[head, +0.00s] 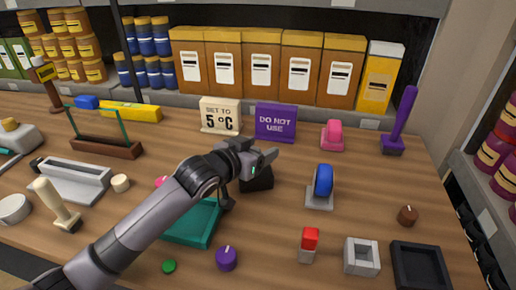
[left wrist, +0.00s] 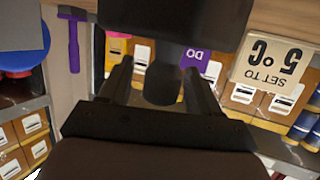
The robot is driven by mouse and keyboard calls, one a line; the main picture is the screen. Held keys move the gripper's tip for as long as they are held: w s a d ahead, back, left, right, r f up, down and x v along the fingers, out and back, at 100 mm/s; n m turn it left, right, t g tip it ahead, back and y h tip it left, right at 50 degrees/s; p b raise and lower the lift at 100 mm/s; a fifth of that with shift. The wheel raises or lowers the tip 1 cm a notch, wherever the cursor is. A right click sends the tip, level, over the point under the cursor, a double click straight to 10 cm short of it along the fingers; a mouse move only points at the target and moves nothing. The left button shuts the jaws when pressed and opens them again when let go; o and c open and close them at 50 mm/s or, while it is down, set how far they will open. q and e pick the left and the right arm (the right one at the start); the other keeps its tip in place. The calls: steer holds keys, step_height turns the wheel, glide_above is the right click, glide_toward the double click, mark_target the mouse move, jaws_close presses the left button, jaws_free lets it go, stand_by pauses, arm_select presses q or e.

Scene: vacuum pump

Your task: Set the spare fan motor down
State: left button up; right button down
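The spare fan motor appears to be the dark block (head: 257,180) with a short dark cylinder, right of the teal tray (head: 190,222) in the head view. Its base seems to be at table level, but contact is hard to tell. In the left wrist view, which is upside down, its cylinder (left wrist: 162,86) lies between my left fingers. My left gripper (head: 266,158) is just above the block. Its two fingers stand apart, with a gap visible beside the cylinder, so it looks open. The gripper partly hides the motor's top. My right gripper is out of view.
A "SET TO 5°C" sign (head: 220,117) and a purple "DO NOT USE" sign (head: 276,122) stand behind. A blue part on a grey base (head: 321,187) is to the right. A purple knob (head: 226,258) is in front. Bare table lies between the motor and the blue part.

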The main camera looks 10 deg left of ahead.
arm_select(q)
steer(key=shift+r, duration=0.2)
steer(key=v, duration=1.2)
steer(key=shift+a, duration=0.1)
